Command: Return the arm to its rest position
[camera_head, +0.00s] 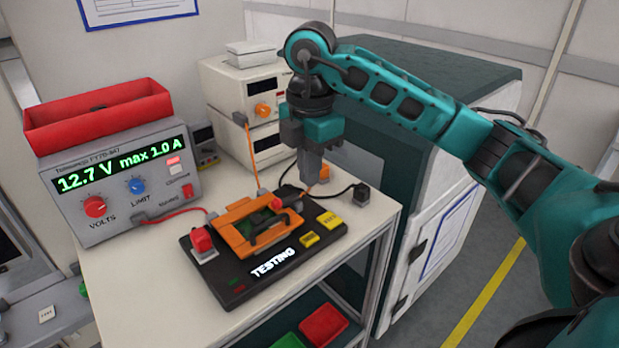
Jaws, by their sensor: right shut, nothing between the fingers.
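My right arm (430,105) is teal and comes in from the right side of the head view. It reaches over the trolley top. My right gripper (309,172) points down above the right rear part of the black test board (228,291). The gripper is shut and holds nothing. The board reads "TESTING". An orange frame (236,243) with a dark part in it sits on the board, just left of and below the gripper. Whether the fingertips touch anything there I cannot tell. My left gripper is not in view.
A power supply (125,210) showing 12.7 V carries a red bin (97,115) at the left. White instruments (243,95) stand behind. A large dark-topped cabinet (440,75) stands right of the trolley (170,310), under my arm. Cables cross the trolley top. Floor is clear at lower right.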

